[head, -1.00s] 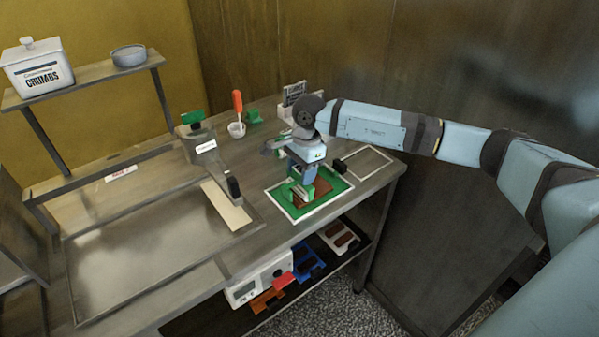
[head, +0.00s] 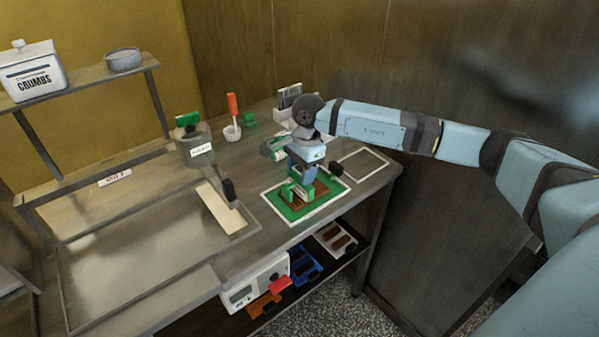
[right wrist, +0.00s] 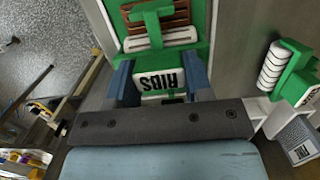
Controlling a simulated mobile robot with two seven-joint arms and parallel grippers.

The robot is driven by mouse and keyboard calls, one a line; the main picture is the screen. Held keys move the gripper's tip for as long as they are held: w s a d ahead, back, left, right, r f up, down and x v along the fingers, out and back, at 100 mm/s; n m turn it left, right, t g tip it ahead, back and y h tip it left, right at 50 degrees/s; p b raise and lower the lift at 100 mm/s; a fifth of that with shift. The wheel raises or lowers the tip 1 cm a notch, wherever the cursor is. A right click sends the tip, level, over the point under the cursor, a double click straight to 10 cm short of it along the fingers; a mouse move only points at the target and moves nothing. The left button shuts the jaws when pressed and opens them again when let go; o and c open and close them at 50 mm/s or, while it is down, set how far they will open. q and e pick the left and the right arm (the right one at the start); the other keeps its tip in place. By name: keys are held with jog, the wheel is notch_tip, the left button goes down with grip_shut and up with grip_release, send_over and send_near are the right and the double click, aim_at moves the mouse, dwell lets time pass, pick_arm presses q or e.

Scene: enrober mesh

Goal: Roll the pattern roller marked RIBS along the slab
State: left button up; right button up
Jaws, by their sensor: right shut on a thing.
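My right gripper (head: 302,187) is over the green mat (head: 282,207) on the bench. The roller's green frame and white roller (right wrist: 162,41) show beyond the fingers. The brown slab (head: 322,186) lies on the mat, partly hidden by the roller and gripper. Brown strips of the slab (right wrist: 178,14) show at the top of the wrist view. Whether the roller touches the slab cannot be told. My left gripper is out of view.
Another green-and-white roller (right wrist: 282,66) stands beside the mat. An outlined empty rectangle (head: 364,166) lies right of the mat. A grey tub (head: 196,150), a cup with an orange-handled tool (head: 232,132) and a large metal tray (head: 130,255) are to the left. Coloured trays sit below.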

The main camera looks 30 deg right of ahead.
jog(key=shift+d+b, duration=0.45)
jog(key=shift+d, duration=0.2)
jog(key=shift+d, duration=0.1)
jog(key=shift+w+d+f, duration=0.1)
jog(key=shift+d, duration=0.05)
jog(key=shift+d+b, duration=0.25)
jog(key=shift+b, duration=0.2)
dwell(0.4)
jog(key=shift+w+d+f+b, duration=0.15)
jog(key=shift+d+b, duration=1.1)
jog(key=shift+d, duration=0.9)
dwell(0.4)
dwell(0.4)
